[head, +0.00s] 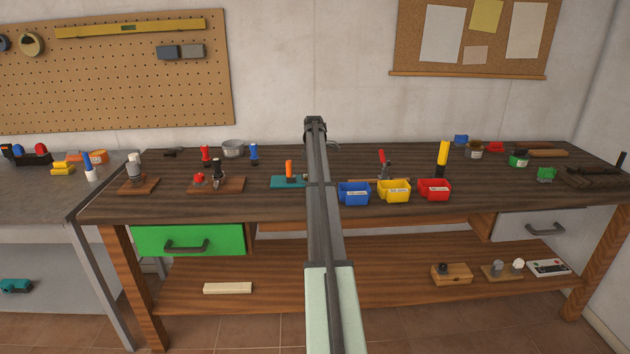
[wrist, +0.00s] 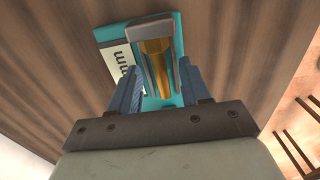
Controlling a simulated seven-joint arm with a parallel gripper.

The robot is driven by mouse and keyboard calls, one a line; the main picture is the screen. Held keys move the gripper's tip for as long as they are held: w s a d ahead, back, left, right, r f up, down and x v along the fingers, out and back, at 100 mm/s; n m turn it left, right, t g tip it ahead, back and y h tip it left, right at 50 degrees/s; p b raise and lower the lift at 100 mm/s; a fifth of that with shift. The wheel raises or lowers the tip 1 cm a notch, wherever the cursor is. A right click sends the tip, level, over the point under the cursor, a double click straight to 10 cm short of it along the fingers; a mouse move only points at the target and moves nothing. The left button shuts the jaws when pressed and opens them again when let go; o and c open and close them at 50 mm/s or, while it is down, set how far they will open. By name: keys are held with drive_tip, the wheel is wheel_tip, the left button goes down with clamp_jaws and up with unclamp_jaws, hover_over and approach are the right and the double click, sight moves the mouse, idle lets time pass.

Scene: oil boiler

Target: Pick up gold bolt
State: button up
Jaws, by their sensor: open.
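The gold bolt (wrist: 154,60) shows in the wrist view as a golden, faceted piece inside a grey metal surround on a teal base (wrist: 163,20). My gripper (wrist: 160,84) is open, with one blue finger on each side of the bolt's near end. Nothing is visibly gripped, and I cannot tell whether the fingers touch the bolt or its surround. In the head view my own arm hides the gripper, and I cannot make out the gold bolt. A teal base with an orange upright piece (head: 289,170) stands just left of my arm there.
A white label (wrist: 117,60) lies beside the bolt. Blue (head: 354,194), yellow (head: 394,191) and red (head: 434,189) bins stand right of my arm on the dark wooden bench (head: 500,190). A wooden block with a red-handled tool (head: 216,181) is to the left.

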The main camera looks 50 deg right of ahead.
drive_tip(key=shift+f, duration=0.15)
clamp_jaws()
idle(0.4)
